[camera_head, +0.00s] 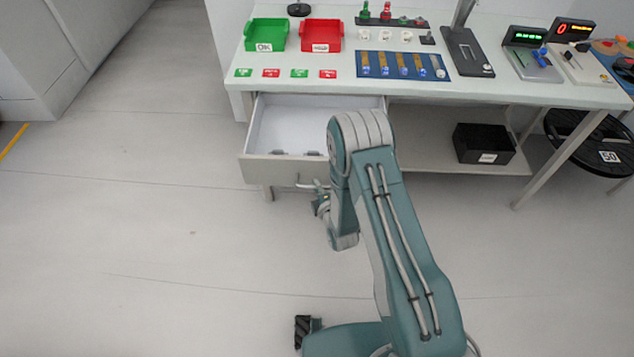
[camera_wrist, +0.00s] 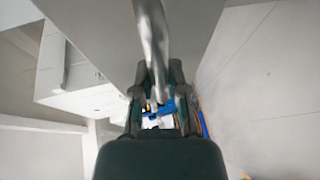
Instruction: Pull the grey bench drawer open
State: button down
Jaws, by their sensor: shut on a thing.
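The grey bench drawer (camera_head: 264,170) stands pulled out from under the left part of the white bench top. Its pale interior shows, and some small dark items lie near its front. My gripper (camera_head: 321,197) is at the drawer's front, partly hidden behind my arm. It is shut on the metal drawer handle (camera_head: 308,186). In the wrist view the handle (camera_wrist: 152,45) runs as a bright bar down between my gripper's fingers (camera_wrist: 157,88). The right part of the drawer is hidden by my arm.
The bench (camera_head: 480,90) carries a green bin (camera_head: 266,35), a red bin (camera_head: 321,35) and a blue tool mat (camera_head: 378,70). A black box (camera_head: 484,144) sits on the lower shelf. A black round stool (camera_head: 585,135) stands at the right. The floor left of the drawer is clear.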

jog(key=shift+s+f, duration=0.3)
jog(key=c, duration=0.6)
grip_release()
jog(key=shift+c, duration=0.2)
jog(key=shift+w+r, duration=0.1)
jog(key=v, duration=1.2)
jog(key=shift+r, duration=0.1)
